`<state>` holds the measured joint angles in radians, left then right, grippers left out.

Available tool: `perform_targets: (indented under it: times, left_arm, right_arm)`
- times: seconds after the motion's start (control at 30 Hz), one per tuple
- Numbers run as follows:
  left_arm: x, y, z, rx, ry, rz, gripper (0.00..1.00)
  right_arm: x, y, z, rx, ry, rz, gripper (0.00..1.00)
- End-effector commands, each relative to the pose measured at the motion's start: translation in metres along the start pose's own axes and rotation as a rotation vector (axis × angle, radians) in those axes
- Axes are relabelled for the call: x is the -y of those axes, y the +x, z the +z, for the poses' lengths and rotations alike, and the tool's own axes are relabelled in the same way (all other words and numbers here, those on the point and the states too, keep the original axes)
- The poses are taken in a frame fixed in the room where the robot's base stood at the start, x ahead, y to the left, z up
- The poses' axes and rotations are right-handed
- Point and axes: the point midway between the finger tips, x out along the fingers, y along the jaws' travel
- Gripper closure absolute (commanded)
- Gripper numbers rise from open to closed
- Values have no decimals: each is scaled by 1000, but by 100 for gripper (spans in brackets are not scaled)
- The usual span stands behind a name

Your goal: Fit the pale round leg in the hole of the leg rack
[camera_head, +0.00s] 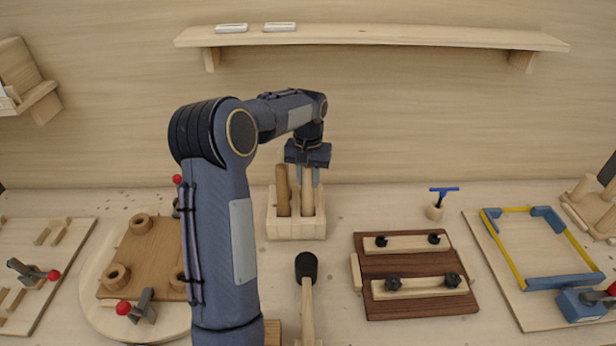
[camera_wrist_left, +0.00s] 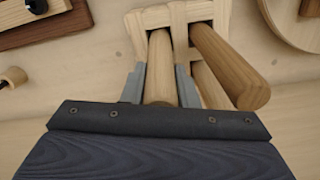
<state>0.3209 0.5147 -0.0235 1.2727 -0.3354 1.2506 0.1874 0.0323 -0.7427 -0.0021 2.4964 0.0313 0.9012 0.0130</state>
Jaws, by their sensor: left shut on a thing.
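The pale round leg (camera_wrist_left: 159,72) stands between the fingers of my left gripper (camera_wrist_left: 161,88), which is shut on it. The gripper (camera_head: 308,176) is above the leg rack in the head view. The leg's far end meets the pale wooden leg rack (camera_head: 296,229); the rack also shows at the top of the left wrist view (camera_wrist_left: 136,28). How deep the leg sits in a hole cannot be told. A browner round leg (camera_head: 283,191) stands in the rack to the left. My right gripper is not in view.
A mallet (camera_head: 306,268) lies in front of the rack. A round board (camera_head: 95,312) with a brown plate and red-knobbed clamps is at left. A dark red board (camera_head: 415,299) with clamped strips is at right. A shelf (camera_head: 375,36) hangs above.

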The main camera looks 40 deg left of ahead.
Motion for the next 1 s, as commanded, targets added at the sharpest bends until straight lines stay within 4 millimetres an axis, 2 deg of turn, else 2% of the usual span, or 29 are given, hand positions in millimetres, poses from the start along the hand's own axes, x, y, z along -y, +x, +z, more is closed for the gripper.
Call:
perform_targets:
  times: [0.03, 0.2, 0.23, 0.53, 0.73, 0.8, 1.0]
  left_arm:
    - [0, 1, 0, 0, 0, 0, 72]
    - [0, 0, 0, 0, 0, 0, 50]
    - [0, 0, 0, 0, 0, 0, 48]
    - [0, -4, 0, 0, 0, 0, 48]
    - [-1, -36, 0, -2, 1, 1, 48]
    - [0, -44, -1, -4, 0, 1, 48]
    - [0, -70, -1, -3, 0, 0, 48]
  right_arm:
    - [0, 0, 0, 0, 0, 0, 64]
    - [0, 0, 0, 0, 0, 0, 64]
    - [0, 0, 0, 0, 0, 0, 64]
    - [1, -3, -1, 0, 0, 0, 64]
    - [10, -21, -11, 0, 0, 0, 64]
    - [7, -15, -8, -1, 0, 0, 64]
    - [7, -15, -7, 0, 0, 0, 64]
